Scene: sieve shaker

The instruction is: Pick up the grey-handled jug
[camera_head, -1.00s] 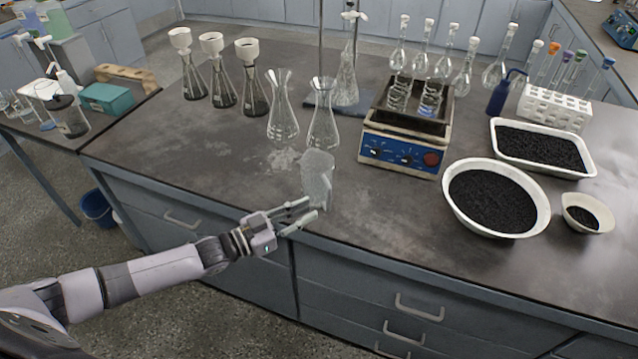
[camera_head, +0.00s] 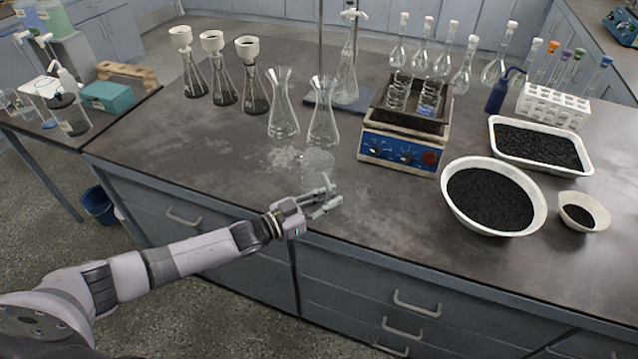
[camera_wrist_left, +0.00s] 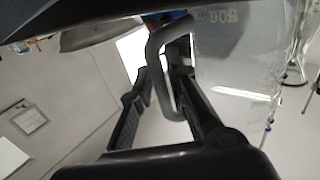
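The clear jug (camera_head: 318,164) stands upright near the front edge of the bench. Its lower part is partly hidden behind my left gripper (camera_head: 328,199). In the left wrist view the clear jug wall (camera_wrist_left: 236,70) with printed marks fills the right side. Its grey handle (camera_wrist_left: 158,72) reaches between the two fingers of my left gripper (camera_wrist_left: 158,108). The fingers stand apart, with a gap beside the handle, so the gripper looks open around it. My right gripper is not in view.
Two empty clear flasks (camera_head: 283,115) stand behind the jug. A hot plate with blue panel (camera_head: 398,152) is to the right, then a round white bowl of black grains (camera_head: 536,222). Flasks with white funnels (camera_head: 223,92) stand at the back left. The bench left of the jug is clear.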

